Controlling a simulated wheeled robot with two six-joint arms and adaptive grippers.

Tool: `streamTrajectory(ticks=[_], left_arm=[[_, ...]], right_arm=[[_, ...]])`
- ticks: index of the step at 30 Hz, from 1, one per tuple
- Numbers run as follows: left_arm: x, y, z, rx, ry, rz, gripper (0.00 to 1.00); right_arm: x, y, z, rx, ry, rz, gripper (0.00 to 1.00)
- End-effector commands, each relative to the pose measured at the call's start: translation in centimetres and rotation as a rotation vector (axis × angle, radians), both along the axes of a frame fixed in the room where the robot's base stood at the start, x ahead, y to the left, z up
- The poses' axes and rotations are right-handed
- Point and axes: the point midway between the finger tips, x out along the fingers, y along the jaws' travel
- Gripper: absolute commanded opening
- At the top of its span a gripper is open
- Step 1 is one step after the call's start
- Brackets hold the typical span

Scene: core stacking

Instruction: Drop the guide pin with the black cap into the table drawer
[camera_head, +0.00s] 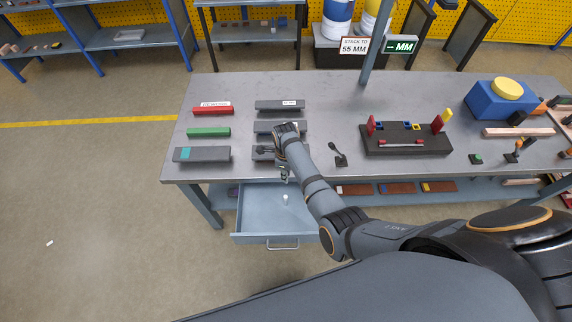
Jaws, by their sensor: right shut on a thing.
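The table drawer (254,222) is pulled open below the front edge of the table. My right gripper (284,177) points down at the table's front edge, above the back part of the drawer. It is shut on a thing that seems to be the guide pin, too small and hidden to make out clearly. A small pale piece (285,199) shows just below the fingers; I cannot tell whether it is in the grip or lies in the drawer. The black cap cannot be made out. My left gripper is not in view.
Red (212,111), green (208,132) and grey (201,154) blocks lie left on the table (330,90). A dark fixture (405,140) and a small black stand (337,154) are right of my arm. A blue box (495,102) stands far right.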

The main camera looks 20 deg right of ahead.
Motion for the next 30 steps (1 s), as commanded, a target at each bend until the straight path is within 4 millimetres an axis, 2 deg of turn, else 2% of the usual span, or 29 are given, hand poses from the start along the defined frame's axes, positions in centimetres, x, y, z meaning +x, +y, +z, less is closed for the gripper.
streamTrajectory(ticks=[1, 2, 10, 14, 24, 30], left_arm=[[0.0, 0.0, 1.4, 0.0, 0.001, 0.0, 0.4], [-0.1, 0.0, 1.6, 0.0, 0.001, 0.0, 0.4], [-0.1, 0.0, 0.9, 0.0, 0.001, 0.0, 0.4], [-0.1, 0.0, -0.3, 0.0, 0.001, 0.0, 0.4], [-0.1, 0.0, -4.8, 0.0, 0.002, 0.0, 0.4], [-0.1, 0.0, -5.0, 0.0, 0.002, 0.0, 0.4]], right_arm=[[-0.6, 0.1, 0.4, 0.001, 0.002, 0.0, 0.0], [-0.9, 0.2, 0.1, 0.001, 0.002, 0.0, 0.0], [-1.2, 0.2, -1.2, 0.001, -0.002, 0.001, 0.0], [-1.2, 0.2, -2.3, 0.001, -0.002, 0.001, 0.0], [-1.1, 0.2, -6.6, 0.001, -0.003, 0.001, 0.0], [-1.1, 0.2, -6.8, 0.001, -0.003, 0.001, 0.0]])
